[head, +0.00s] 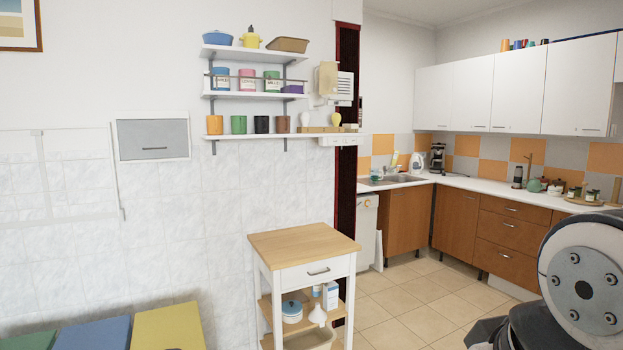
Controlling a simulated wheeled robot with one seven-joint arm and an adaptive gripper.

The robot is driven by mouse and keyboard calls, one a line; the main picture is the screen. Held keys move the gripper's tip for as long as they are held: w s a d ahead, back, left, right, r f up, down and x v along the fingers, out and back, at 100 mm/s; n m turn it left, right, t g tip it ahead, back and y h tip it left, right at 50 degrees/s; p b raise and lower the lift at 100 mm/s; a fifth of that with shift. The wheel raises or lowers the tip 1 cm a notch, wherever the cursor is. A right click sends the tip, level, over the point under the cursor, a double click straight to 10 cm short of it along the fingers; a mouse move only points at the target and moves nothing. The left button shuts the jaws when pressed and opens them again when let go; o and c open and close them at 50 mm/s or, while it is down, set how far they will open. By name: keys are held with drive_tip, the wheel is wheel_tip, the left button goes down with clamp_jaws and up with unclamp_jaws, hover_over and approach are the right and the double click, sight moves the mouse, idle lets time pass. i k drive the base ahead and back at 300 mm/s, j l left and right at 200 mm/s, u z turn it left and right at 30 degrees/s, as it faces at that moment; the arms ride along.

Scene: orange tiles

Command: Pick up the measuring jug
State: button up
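I cannot make out a measuring jug for certain in the head view. A white kettle-like vessel (416,163) stands on the far counter near the sink, too small to tell exactly. On the wooden-topped cart (304,243), the lower shelf holds a blue-lidded pot (292,312), a white bottle-shaped thing (318,314) and a blue-and-white box (331,295). Part of my own arm fills the lower right corner. My gripper does not show.
The cart's top is bare. Wall shelves (254,96) hold cups, canisters and pots. A counter (480,184) with a sink (393,180) runs along the back right. Blue and yellow surfaces (168,328) are at lower left. The tiled floor (400,305) right of the cart is clear.

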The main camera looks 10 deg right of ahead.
sight(374, 173)
drive_tip(key=i+l+z, duration=0.25)
drive_tip(key=i+z, duration=0.2)
drive_tip(key=i, duration=0.25)
drive_tip(key=i+l+z, duration=0.1)
drive_tip(key=i+z, duration=0.25)
drive_tip(key=i, duration=4.75)
drive_tip(key=i+l+u, duration=0.1)
drive_tip(key=i+u, duration=0.15)
drive_tip(key=i, duration=0.4)
drive_tip(key=i+l+u, duration=0.25)
drive_tip(key=i, duration=0.35)
drive_tip(key=i+l+u, duration=0.25)
drive_tip(key=i, duration=0.35)
drive_tip(key=i+l+u, duration=0.3)
drive_tip(key=i+l, duration=0.2)
drive_tip(key=i, duration=0.05)
